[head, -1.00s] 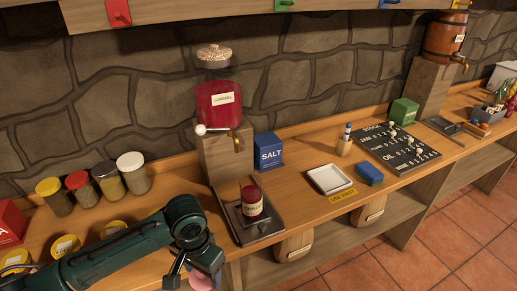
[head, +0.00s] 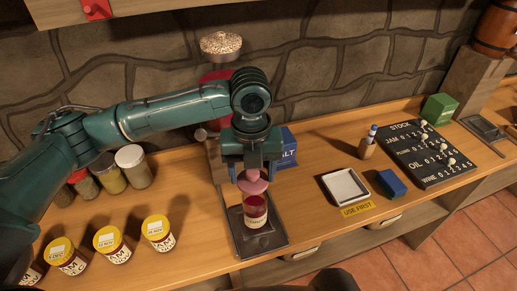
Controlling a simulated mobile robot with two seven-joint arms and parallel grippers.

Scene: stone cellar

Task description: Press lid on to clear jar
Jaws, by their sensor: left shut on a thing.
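The clear jar (head: 257,214) stands upright on the dark tray (head: 274,242) near the counter's front. It holds dark red contents and has a pale label. My left gripper (head: 252,174) points down directly over the jar, shut on a pink lid (head: 253,186). The lid is at the jar's mouth, roughly level; I cannot tell whether it touches the rim. The fingertips partly cover the lid's top. My right gripper is not in view.
Yellow-lidded jars (head: 112,245) stand left of the tray, with taller jars (head: 132,166) behind. A blue salt box (head: 288,148) and the red dispenser (head: 216,76) are behind my gripper. A white tray (head: 345,187) and blue block (head: 391,183) lie right, with bare counter between.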

